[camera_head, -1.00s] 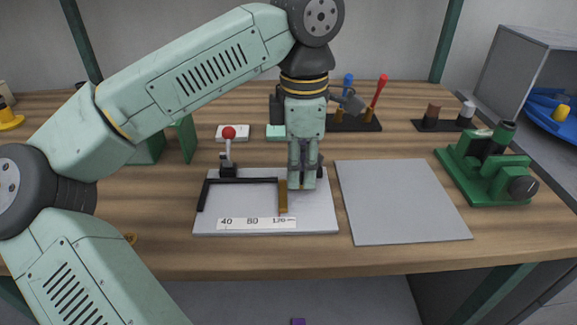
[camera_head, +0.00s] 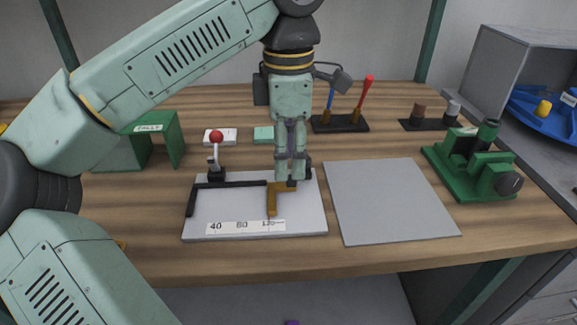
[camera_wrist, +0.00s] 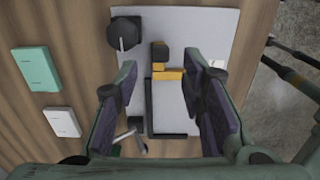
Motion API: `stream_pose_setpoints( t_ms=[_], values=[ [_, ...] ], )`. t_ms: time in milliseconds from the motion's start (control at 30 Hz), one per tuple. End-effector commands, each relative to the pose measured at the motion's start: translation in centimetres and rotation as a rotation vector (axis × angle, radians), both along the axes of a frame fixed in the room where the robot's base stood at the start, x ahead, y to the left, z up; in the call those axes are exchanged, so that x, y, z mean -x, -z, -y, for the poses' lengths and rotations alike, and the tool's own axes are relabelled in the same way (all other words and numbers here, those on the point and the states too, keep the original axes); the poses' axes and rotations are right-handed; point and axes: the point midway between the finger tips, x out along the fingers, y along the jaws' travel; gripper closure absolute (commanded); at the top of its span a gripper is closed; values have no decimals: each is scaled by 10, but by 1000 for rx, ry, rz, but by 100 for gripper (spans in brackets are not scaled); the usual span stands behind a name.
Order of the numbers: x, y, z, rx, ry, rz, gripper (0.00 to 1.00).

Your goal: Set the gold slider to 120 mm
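The gold slider (camera_head: 272,204) sits at the right end of the black rail (camera_head: 228,184) on a grey plate (camera_head: 310,220). Its gold pointer ends just above the 120 mark on the white scale (camera_head: 245,226); the exact reading is too small to tell. My gripper (camera_head: 291,179) is just above the slider's dark knob, at the rail's right end. In the wrist view, the fingers of my gripper (camera_wrist: 170,95) are spread apart, with the slider (camera_wrist: 169,74) showing in the gap beyond them. Nothing is held.
A green arch (camera_head: 155,137) and a black rack with upright tools (camera_head: 340,123) stand behind.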

Motion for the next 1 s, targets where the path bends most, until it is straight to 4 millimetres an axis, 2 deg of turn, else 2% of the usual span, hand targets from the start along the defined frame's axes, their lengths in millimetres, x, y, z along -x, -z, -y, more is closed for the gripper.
stream_pose_setpoints(
  t_ms=[100, 200, 400, 600, 1000],
  values=[
    [0, -29, 1, -1, 0, 4, 63],
    [0, -49, 0, -2, -3, 3, 63],
    [0, -76, 0, -1, -2, 1, 63],
    [0, -85, 0, 1, 1, 0, 63],
    [0, -86, 0, 1, 2, 0, 63]
  ],
)
